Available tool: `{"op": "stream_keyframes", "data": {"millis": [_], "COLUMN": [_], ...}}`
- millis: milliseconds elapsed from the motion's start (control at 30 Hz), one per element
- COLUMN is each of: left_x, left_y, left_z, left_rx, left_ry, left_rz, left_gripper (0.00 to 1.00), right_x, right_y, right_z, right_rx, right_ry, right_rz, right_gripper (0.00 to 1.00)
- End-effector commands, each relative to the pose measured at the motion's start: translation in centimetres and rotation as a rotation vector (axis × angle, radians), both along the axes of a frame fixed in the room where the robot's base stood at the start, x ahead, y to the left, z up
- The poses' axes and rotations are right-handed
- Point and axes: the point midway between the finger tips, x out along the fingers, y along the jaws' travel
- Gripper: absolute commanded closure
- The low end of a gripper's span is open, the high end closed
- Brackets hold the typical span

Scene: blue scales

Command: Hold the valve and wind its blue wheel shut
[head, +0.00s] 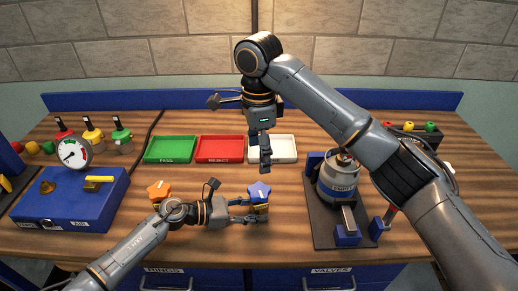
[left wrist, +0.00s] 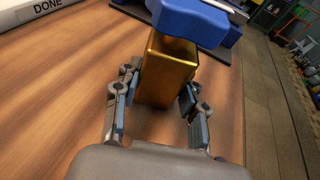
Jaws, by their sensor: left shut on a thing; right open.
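The valve has a gold block body (left wrist: 166,75) with a star-shaped blue wheel (head: 259,190) on top, and it stands near the middle front of the table. My left gripper (head: 247,211) is shut on the valve body from the left, with one finger pad on each side in the left wrist view (left wrist: 160,102). My right gripper (head: 264,163) is open and empty. It points down above and behind the wheel, in front of the white tray, apart from the valve.
A valve with an orange wheel (head: 158,190) stands to the left. Green (head: 170,160), red (head: 219,160) and white (head: 286,160) trays lie behind. A blue gauge box (head: 70,208) is at the left, and a canister stand (head: 322,235) at the right.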

Motion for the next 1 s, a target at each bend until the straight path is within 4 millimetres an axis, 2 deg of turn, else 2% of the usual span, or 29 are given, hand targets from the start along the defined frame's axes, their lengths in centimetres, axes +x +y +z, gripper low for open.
{"op": "stream_keyframes", "data": {"millis": [400, 433, 500, 567, 867, 1000], "left_x": [0.1, 0.1, 0.1, 0.1, 0.0, -0.2], "left_y": [0.1, 0.1, 0.1, 0.1, 0.1, 1.1], "left_z": [-0.1, -0.1, -0.1, -0.1, 0.0, 0.2], "left_rx": [0.002, 0.002, 0.002, 0.002, 0.0, 0.002], "left_ry": [0.0, 0.0, 0.0, 0.0, -0.001, -0.001], "left_rz": [0.003, 0.003, 0.003, 0.003, 0.002, 0.004], "left_gripper": [0.76, 0.57, 0.43, 0.32, 0.32, 0.32], "right_x": [0.0, 0.0, 0.0, 0.0, 0.0, 0.0], "right_y": [0.0, 0.0, 0.0, 0.0, 0.0, 0.0], "right_z": [0.3, 0.4, 0.3, 0.3, 0.3, 0.4], "right_rx": [0.0, 0.0, 0.0, 0.0, 0.0, 0.0], "right_ry": [0.0, 0.0, 0.0, 0.0, 0.0, 0.0], "right_rz": [-0.001, -0.001, -0.001, -0.001, -0.001, -0.001], "right_gripper": [0.22, 0.22, 0.22, 0.22, 0.22, 0.22]}}
